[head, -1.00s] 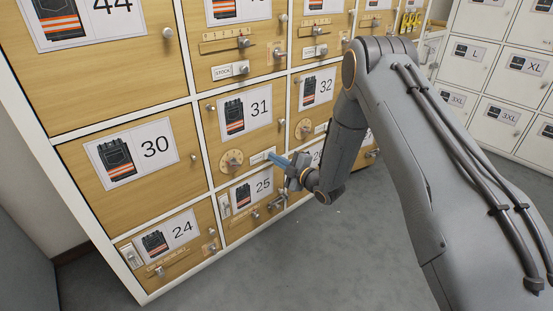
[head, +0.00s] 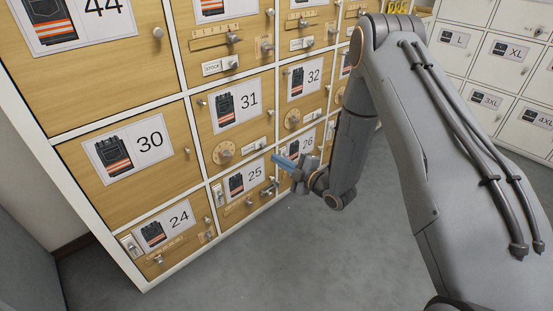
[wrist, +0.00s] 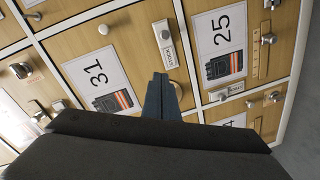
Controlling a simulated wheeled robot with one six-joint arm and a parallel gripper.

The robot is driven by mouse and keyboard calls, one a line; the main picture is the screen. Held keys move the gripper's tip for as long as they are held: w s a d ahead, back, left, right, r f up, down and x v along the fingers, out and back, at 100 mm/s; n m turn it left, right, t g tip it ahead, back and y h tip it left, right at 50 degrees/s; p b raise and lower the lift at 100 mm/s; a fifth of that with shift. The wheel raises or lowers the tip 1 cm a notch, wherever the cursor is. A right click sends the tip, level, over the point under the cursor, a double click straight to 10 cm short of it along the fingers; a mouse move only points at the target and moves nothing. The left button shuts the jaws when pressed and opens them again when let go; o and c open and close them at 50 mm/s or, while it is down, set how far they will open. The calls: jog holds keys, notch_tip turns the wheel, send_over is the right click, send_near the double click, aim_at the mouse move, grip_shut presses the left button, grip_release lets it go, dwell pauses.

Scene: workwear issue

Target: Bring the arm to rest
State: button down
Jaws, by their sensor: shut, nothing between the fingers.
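My arm reaches forward from the right side of the head view and bends down at the elbow. My gripper (head: 282,161) hangs in front of the lockers, close to the border of doors 31 and 25. Its bluish fingers are together with nothing between them. In the wrist view the gripper (wrist: 161,82) shows as two dark fingers side by side, pointing at the locker front. Door 31 (head: 262,83) and door 25 (head: 265,169) are shut. I cannot tell the exact gap between the fingertips and the doors.
Wooden locker doors with knobs, dials and slide bolts fill the left and middle, among them door 30 (head: 83,183) and door 24 (head: 193,242). White lockers (head: 470,68) with size labels stand at the back right. The grey floor (head: 290,255) is clear.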

jog(key=shift+r, duration=0.1)
jog(key=s+r+m+g+h, duration=0.4)
jog(key=s+r+m+h, duration=0.35)
jog(key=r, duration=0.35)
jog(key=s+d+r+m+g+h, duration=0.1)
jog(key=s+r+m+g, duration=0.2)
jog(key=s, duration=0.8)
jog(key=s+d+r+m+g+h, duration=0.1)
jog(key=s+r+m+g, duration=0.2)
jog(key=s, duration=0.8)
jog(key=s+d+r+m+g+h, duration=0.1)
jog(key=s+r+m+g+h, duration=0.2)
jog(key=s, duration=0.8)
jog(key=d+r+m+p, duration=0.2)
jog(key=d+r+p, duration=0.6)
jog(key=r+p, duration=0.2)
jog(key=d+r+m+t+p, duration=0.1)
jog(key=d+r+m+p, duration=0.2)
jog(key=d+r+p, duration=0.4)
jog(key=shift+d+r+y+p, duration=0.45)
jog(key=shift+r+p, duration=1.2)
jog(key=shift+p, duration=2.1)
